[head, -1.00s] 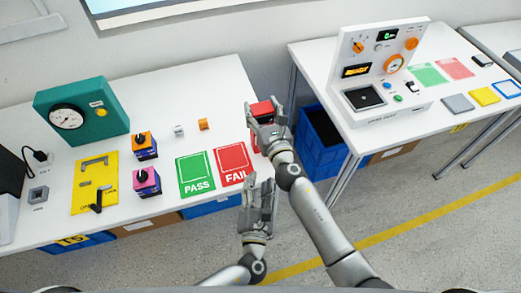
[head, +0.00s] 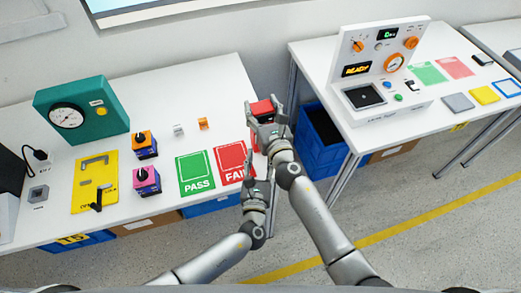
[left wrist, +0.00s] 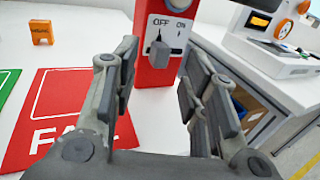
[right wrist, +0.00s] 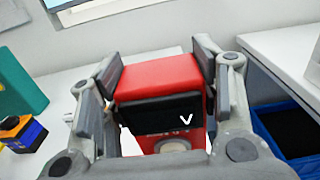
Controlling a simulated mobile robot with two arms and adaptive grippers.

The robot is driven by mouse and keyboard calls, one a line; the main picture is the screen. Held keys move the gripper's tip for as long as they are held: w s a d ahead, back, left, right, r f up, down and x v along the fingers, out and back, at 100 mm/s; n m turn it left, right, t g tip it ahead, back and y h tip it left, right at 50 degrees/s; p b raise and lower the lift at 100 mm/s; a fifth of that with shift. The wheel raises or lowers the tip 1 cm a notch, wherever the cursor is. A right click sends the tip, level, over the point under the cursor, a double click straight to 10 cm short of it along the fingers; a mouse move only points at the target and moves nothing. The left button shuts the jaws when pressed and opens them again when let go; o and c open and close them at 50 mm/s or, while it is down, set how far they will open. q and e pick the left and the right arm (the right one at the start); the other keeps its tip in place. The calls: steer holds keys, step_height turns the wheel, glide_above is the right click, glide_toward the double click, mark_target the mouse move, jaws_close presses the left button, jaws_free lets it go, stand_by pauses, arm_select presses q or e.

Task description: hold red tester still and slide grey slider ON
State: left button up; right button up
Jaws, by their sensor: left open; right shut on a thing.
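The red tester (head: 262,107) stands upright at the table's right edge. My right gripper (head: 268,122) is shut on it; in the right wrist view the tester (right wrist: 160,75) sits between the two pads, its black screen toward the camera. In the left wrist view the tester's light panel shows OFF at left, ON at right, and the grey slider (left wrist: 159,54) at the OFF side of its slot. My left gripper (head: 260,185) is open, its fingers either side of the slider in its own view, seemingly short of it. The head view hides the slider.
The FAIL card (head: 234,162) and PASS card (head: 195,174) lie left of the tester. An orange block (head: 203,124) is behind them. A blue bin (head: 320,140) stands in the gap to the second table, which holds a test console (head: 385,60).

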arm_select(q)
steer(key=shift+w+d, duration=0.1)
steer(key=shift+w, duration=1.7)
jaws_close()
